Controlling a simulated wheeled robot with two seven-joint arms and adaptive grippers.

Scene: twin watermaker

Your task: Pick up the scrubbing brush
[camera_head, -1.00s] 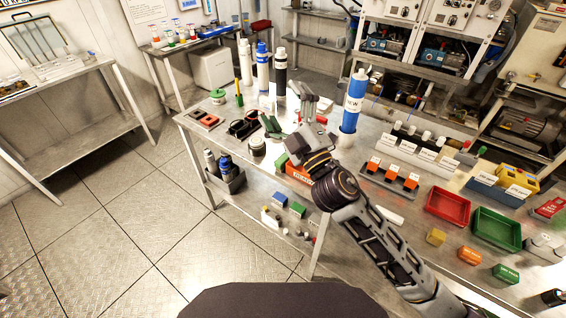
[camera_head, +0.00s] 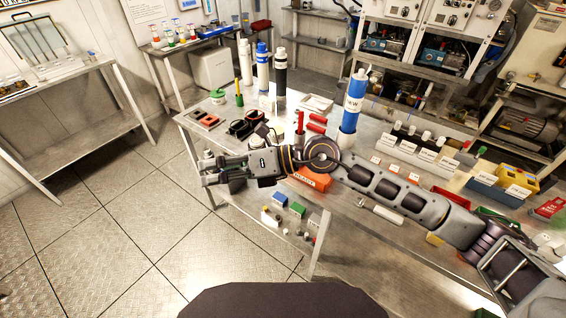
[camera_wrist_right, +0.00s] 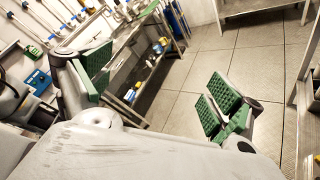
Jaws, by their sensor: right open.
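I cannot single out the scrubbing brush for certain in either view. A slim upright green item with a yellow top (camera_head: 238,92) stands at the back left of the steel workbench (camera_head: 385,232); its kind is unclear. My right gripper (camera_head: 206,172) is at the left end of its arm, over the bench's front left edge in the picture. In the right wrist view, my right gripper (camera_wrist_right: 160,92) has its green-padded fingers wide apart, with nothing between them. My left gripper is not in view.
Tall filter housings (camera_head: 262,68) and a blue cartridge (camera_head: 353,100) stand on the bench. Red-handled tools (camera_head: 316,123), an orange box (camera_head: 311,179) and black round items (camera_head: 240,128) lie near my arm. Open floor (camera_head: 110,220) is at the left.

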